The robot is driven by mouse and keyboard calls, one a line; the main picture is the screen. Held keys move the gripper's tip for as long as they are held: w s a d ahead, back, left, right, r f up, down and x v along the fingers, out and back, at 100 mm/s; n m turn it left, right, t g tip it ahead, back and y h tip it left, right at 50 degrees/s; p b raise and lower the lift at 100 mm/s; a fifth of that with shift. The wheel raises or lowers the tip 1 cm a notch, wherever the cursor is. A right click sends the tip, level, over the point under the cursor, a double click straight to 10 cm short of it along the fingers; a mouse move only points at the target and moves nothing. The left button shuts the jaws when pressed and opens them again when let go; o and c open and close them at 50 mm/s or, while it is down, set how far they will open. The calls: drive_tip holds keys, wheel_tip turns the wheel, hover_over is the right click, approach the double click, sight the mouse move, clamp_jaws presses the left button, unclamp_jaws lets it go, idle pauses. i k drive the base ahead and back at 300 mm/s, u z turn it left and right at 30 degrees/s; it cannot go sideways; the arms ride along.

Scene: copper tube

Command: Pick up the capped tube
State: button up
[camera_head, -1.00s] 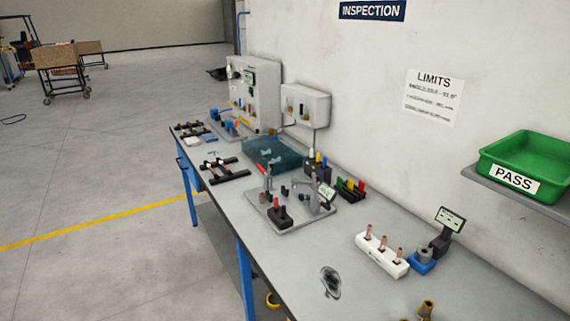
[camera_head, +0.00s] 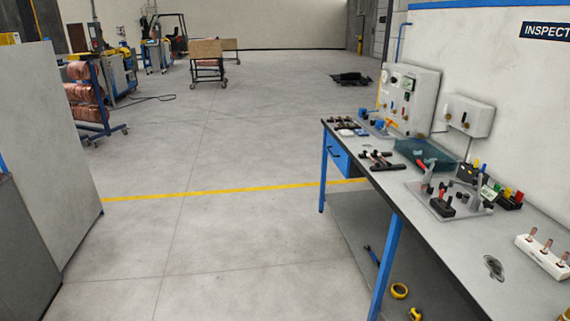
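Three small upright copper-coloured tubes (camera_head: 547,246) stand in a white block (camera_head: 538,256) on the workbench (camera_head: 452,262), at the right edge of the head view. They are too small to tell which one, if any, has a cap. My gripper is not in view.
A teal tray (camera_head: 424,154), black clamps (camera_head: 381,161) and wall boxes (camera_head: 408,98) are at the bench's far end. A dark round object (camera_head: 494,267) lies near its front. A grey cabinet (camera_head: 50,170) stands at left. Open floor (camera_head: 215,240) lies between.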

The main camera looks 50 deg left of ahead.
sight(378, 165)
drive_tip(key=u, duration=0.15)
drive_tip(key=k, duration=0.35)
drive_tip(key=u, duration=1.55)
drive_tip(key=i, duration=2.2)
drive_tip(key=z, duration=0.6)
